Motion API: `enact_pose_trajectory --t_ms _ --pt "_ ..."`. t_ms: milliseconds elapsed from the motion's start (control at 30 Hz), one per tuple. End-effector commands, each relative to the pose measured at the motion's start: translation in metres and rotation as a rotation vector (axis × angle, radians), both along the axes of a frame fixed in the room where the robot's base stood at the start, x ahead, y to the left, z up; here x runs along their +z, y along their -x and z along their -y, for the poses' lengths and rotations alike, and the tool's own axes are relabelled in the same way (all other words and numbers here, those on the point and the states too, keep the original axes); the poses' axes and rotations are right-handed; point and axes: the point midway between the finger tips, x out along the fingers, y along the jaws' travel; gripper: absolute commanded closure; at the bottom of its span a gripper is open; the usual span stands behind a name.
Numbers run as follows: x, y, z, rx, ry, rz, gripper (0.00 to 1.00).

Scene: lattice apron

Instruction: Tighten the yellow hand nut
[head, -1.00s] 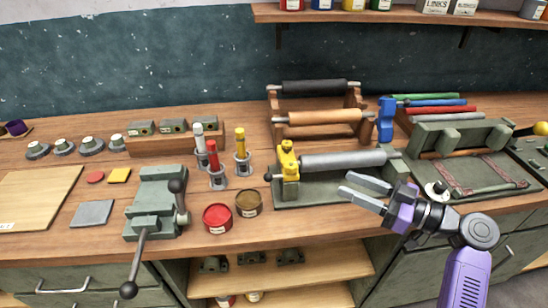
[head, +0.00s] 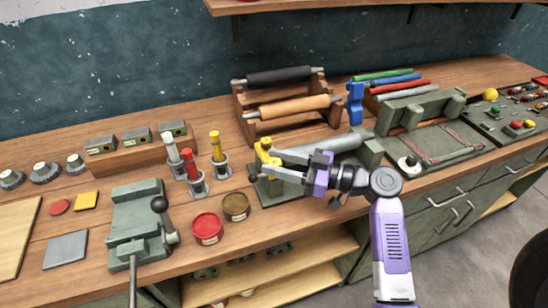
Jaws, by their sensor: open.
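The yellow hand nut (head: 264,146) sits at the top of a yellow upright bracket at the left end of a grey roller (head: 338,144). The roller lies in a grey-green stand on the bench. My gripper (head: 280,163) is open, its fingers pointing left toward the yellow bracket from the right, over the front of the roller. I see no grip on the nut, and I cannot tell whether a fingertip touches the bracket. My gripper hides part of the roller and its stand.
A wooden rack with a black roller (head: 285,76) and a tan roller (head: 296,107) stands behind. Red (head: 206,228) and brown (head: 236,206) tins stand front left, near upright coloured handles. A vise (head: 137,222) is further left. A blue clamp (head: 355,103) stands behind right.

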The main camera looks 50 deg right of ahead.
Motion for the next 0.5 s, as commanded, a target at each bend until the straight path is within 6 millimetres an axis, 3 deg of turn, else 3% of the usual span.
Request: enact_pose_trajectory --t_ms 367,500 --pt "-0.0003 -0.0071 -0.0021 -0.001 0.0 -0.001 0.6" --pt "-0.0003 -0.007 -0.0021 -0.001 0.0 -0.001 0.85"
